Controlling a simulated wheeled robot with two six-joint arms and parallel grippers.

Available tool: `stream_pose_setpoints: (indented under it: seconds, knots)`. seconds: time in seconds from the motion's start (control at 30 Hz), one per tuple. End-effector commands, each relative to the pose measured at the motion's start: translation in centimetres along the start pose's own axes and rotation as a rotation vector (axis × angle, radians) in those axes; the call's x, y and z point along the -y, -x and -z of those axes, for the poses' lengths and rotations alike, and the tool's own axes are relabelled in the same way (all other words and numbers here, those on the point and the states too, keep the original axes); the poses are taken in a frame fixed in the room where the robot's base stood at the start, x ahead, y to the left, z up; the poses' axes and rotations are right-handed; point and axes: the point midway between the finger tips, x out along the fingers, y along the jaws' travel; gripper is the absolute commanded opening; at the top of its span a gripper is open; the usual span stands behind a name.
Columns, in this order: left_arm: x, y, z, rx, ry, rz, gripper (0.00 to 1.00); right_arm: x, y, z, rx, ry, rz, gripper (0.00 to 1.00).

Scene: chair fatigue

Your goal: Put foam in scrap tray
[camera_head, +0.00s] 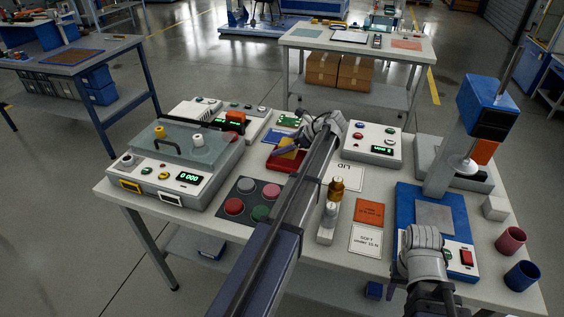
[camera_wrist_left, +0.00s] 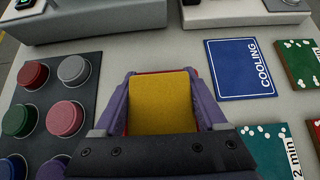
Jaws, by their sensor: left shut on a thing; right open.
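A yellow foam block (camera_wrist_left: 162,103) sits between the purple fingers of my left gripper (camera_wrist_left: 162,100), which is shut on it. In the head view the foam (camera_head: 291,154) shows beside my left gripper (camera_head: 288,147), partly covered by the fingers. A red edge (camera_wrist_left: 125,118) shows around the foam in the wrist view, and a red piece (camera_head: 283,164) shows below it in the head view. It may be the tray; whether the foam touches it is unclear. My right gripper (camera_head: 423,240) is open over the front right of the table.
A dark pad with several coloured discs (camera_wrist_left: 66,118) lies left of my left gripper. A blue COOLING card (camera_wrist_left: 243,68) lies to its right. A machine with a clear cover (camera_head: 185,150) stands at the left. A blue press (camera_head: 487,110) stands at the right.

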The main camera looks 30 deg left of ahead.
Motion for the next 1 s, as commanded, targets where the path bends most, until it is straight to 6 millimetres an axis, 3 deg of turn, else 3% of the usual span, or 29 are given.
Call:
stream_pose_setpoints:
  seconds: [0.17,0.5,0.93,0.97,1.0]
  knots:
    - [0.0,-0.1,0.2,0.000,0.000,0.000,0.20,0.0,-0.3,0.0,0.000,0.000,0.000,0.50]
    - [0.0,-2.4,3.1,0.000,0.000,0.000,0.20,0.4,-3.9,0.2,0.000,0.000,0.000,0.50]
    - [0.0,-2.5,3.4,0.000,0.000,0.000,0.20,0.4,-4.2,0.2,0.000,0.000,0.000,0.50]
    - [0.0,-2.5,3.3,0.000,0.000,0.000,0.76,0.4,-4.1,0.2,0.000,0.000,0.000,0.50]
    - [0.0,-2.4,3.2,0.000,0.000,0.000,0.81,0.4,-4.0,0.2,0.000,0.000,0.000,0.50]
